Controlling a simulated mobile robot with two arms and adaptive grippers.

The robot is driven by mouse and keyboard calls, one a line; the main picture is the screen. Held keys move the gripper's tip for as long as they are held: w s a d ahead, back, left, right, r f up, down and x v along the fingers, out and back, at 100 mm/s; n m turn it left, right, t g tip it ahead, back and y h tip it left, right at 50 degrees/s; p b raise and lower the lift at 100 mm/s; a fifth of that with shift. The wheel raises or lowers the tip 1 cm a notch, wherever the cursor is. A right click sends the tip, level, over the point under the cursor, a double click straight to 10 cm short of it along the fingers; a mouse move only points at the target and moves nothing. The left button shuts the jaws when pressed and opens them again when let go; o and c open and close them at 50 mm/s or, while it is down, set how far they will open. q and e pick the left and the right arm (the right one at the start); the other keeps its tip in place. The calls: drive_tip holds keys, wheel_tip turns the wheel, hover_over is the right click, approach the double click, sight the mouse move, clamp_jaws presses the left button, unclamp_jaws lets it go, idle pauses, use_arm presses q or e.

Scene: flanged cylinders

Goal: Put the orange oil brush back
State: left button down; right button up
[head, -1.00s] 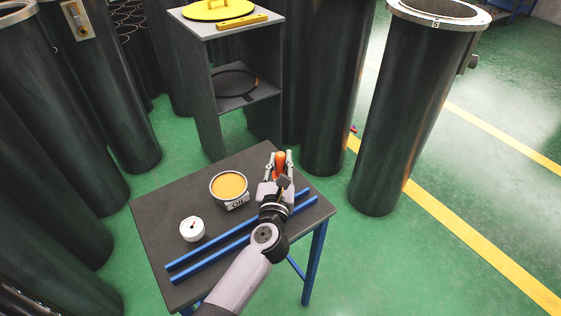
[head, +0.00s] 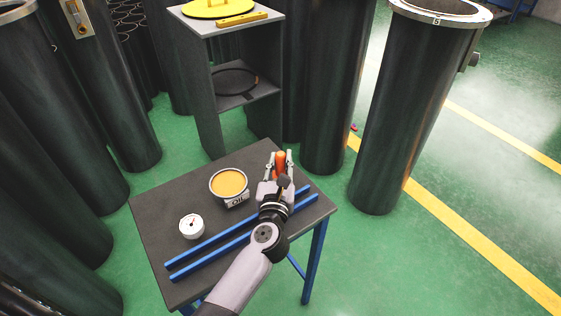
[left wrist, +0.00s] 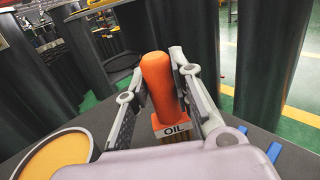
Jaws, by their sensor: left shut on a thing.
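The orange oil brush (head: 280,158) is at the far right part of the small dark table (head: 165,220). My left gripper (head: 279,165) is shut on it. In the left wrist view the brush (left wrist: 160,85) stands roughly upright between the two fingers (left wrist: 155,95), with an OIL label (left wrist: 175,131) low on it. Its lower end is hidden, and I cannot tell whether it touches the table. A round oil tin (head: 229,183) with amber oil and an OIL tag stands left of the gripper. My right gripper is not in view.
A white dial gauge (head: 191,226) sits on the table's left part. Two blue rails (head: 215,252) run across the front, under my arm. A grey shelf stand (head: 209,110) is behind the table. Tall dark flanged cylinders (head: 408,110) stand around it.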

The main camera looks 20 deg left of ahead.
use_arm(q)
drive_tip(key=shift+f, duration=0.35)
drive_tip(key=c, duration=1.3)
unclamp_jaws()
drive_tip(key=v, duration=1.2)
drive_tip(key=shift+r, duration=0.1)
